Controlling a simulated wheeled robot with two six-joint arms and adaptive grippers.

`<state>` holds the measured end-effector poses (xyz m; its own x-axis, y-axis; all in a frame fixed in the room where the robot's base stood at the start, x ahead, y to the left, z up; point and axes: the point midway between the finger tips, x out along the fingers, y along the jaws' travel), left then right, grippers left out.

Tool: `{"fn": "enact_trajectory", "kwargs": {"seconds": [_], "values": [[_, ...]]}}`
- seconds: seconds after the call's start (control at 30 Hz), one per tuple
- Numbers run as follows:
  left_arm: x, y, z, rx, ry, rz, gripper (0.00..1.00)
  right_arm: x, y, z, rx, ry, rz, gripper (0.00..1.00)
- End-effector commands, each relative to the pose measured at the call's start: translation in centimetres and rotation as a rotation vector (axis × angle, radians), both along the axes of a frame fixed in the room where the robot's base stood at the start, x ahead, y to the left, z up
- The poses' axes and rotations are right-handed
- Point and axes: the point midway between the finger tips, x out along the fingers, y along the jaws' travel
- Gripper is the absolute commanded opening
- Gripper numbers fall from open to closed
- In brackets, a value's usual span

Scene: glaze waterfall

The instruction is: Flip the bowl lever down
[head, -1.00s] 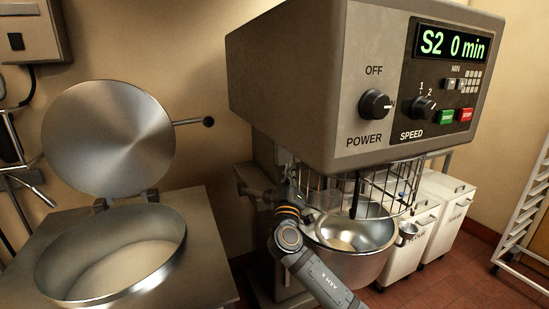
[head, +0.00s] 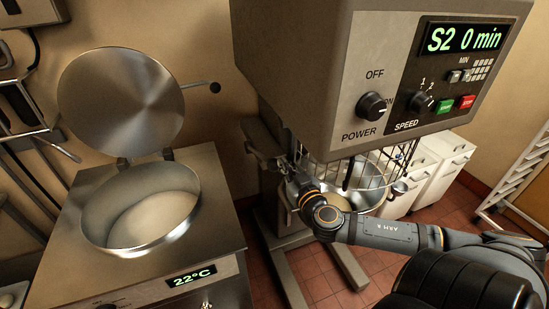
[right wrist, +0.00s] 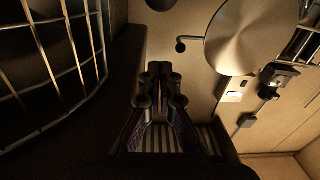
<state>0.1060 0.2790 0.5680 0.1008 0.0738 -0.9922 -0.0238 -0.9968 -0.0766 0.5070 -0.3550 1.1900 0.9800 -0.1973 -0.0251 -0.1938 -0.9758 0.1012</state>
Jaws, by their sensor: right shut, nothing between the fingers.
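The mixer bowl (head: 367,199) hangs under the mixer head, behind its wire guard (head: 382,168). My right gripper (head: 284,163) is at the left side of the guard, near a dark metal bracket (head: 258,137) on the mixer column. I cannot clearly make out the bowl lever; it may be part of this dark hardware, and I cannot tell whether the gripper touches it. In the right wrist view the fingers (right wrist: 160,88) are together with nothing between them. My left gripper is not in view.
The mixer head (head: 300,75) overhangs my right arm. To the left stands a kettle (head: 140,215) with its round lid (head: 120,100) raised. White bins (head: 440,165) stand behind the bowl, and a rack (head: 515,180) is at the right.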

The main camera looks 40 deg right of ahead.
Motion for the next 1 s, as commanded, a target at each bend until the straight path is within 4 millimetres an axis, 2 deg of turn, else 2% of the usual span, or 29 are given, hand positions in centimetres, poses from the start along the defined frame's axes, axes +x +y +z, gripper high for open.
{"fn": "enact_trajectory", "kwargs": {"seconds": [0.17, 0.33, 0.6, 0.7, 0.8, 1.0], "values": [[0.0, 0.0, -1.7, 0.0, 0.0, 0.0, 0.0, 1.7, -0.5, -0.5, 0.003, -0.006, -0.006, 0.0], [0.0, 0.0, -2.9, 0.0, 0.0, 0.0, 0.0, 4.9, -1.1, -0.3, 0.01, -0.01, -0.007, 0.0], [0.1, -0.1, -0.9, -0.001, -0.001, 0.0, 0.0, 10.0, -2.0, 0.3, 0.013, -0.007, -0.003, 0.0], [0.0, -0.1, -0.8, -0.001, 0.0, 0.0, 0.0, 9.1, -2.0, -1.9, 0.001, 0.003, 0.0, 0.0], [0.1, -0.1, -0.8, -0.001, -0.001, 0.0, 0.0, 8.7, -2.1, -3.0, 0.0, 0.001, -0.001, 0.0], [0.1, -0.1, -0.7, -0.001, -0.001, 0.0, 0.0, 8.3, -2.1, -3.9, -0.001, 0.0, 0.0, 0.0]]}}
